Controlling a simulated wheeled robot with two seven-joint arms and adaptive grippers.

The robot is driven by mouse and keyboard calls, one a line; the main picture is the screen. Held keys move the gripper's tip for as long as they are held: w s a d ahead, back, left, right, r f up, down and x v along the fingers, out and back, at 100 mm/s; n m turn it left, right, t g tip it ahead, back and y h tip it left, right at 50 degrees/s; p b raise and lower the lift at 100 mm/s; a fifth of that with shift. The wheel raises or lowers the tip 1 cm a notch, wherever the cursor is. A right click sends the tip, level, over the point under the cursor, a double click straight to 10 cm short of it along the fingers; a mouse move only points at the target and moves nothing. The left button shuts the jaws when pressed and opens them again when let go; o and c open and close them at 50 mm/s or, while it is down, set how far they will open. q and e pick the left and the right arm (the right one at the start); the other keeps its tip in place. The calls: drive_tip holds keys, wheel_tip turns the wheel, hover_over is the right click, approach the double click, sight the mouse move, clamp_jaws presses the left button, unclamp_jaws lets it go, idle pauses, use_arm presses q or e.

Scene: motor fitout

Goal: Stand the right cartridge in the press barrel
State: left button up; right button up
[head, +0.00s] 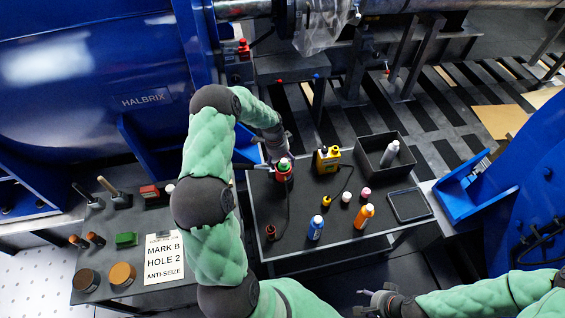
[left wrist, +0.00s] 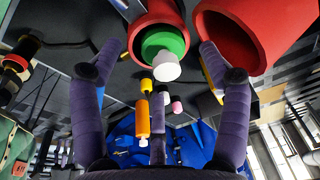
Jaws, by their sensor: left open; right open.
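My left gripper (head: 279,158) is open over the back left of the dark table, at a red cylinder with a green and white top (head: 284,171). In the left wrist view its fingers are spread on either side of the green and white piece (left wrist: 164,50), and I cannot tell whether they touch it. A wide hollow red barrel mouth (left wrist: 238,32) lies to the right there. A blue bottle (head: 316,228) and an orange bottle (head: 363,216) stand at the front of the table. My right gripper (head: 380,298) is open and empty, in front of the table. Which cartridge is the right one is unclear.
A yellow device (head: 328,158) with a black cord stands behind. A black bin (head: 371,149) holds a grey bottle (head: 390,153). A flat dark tray (head: 409,205) lies at the right. A sign (head: 164,258) reads "MARK B HOLE 2 ANTI-SEIZE" on the left bench.

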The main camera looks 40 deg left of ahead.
use_arm(q)
wheel_tip(320, 180, up, 10)
drive_tip(key=s+a, duration=0.1)
drive_tip(key=shift+s, duration=0.15)
drive_tip(key=shift+f, duration=0.1)
idle(0.5)
